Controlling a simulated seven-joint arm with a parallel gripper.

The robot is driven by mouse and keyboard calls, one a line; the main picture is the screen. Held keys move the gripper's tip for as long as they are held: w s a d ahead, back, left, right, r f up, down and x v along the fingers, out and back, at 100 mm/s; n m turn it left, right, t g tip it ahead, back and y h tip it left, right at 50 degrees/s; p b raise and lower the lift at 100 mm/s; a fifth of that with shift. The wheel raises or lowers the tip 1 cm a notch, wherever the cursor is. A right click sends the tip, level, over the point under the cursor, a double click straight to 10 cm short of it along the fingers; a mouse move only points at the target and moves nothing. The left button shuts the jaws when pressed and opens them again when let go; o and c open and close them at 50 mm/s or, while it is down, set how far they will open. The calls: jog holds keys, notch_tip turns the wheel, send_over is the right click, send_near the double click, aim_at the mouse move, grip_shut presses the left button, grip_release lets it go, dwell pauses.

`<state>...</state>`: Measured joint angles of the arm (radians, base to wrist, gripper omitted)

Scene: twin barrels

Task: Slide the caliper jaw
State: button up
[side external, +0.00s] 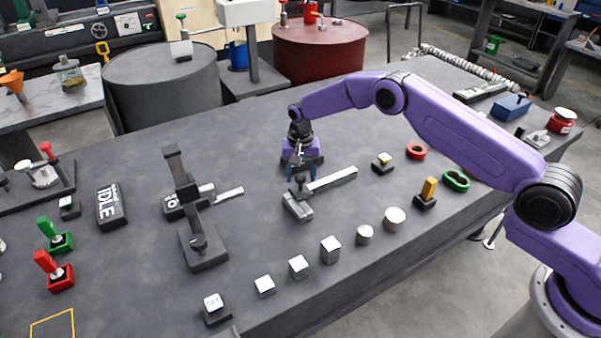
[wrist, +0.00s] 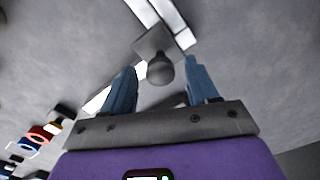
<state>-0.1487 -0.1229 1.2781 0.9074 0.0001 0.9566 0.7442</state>
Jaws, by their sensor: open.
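The caliper lies on the dark workbench. Its pale bar (side external: 335,178) runs up and to the right from a grey block (side external: 298,207) in the side view. My gripper (side external: 301,176) points down just over the caliper. In the wrist view my gripper (wrist: 160,82) has its two blue fingers apart, with nothing clamped. A round grey knob (wrist: 160,71) on a square slider plate (wrist: 152,42) shows between and slightly beyond the fingertips. The pale bar (wrist: 168,15) passes behind the plate. I cannot tell whether a finger touches the knob.
A dark upright stand (side external: 183,180) is to the left. Metal blocks and cylinders (side external: 330,250) line the front edge.

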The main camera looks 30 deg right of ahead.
grip_shut()
jog(key=d, duration=0.8)
jog(key=shift+d, duration=0.35)
grip_release()
notch_tip(320, 180, up, 18)
jog(key=shift+f, duration=0.2)
jog(key=shift+a, duration=0.1)
dwell(0.3)
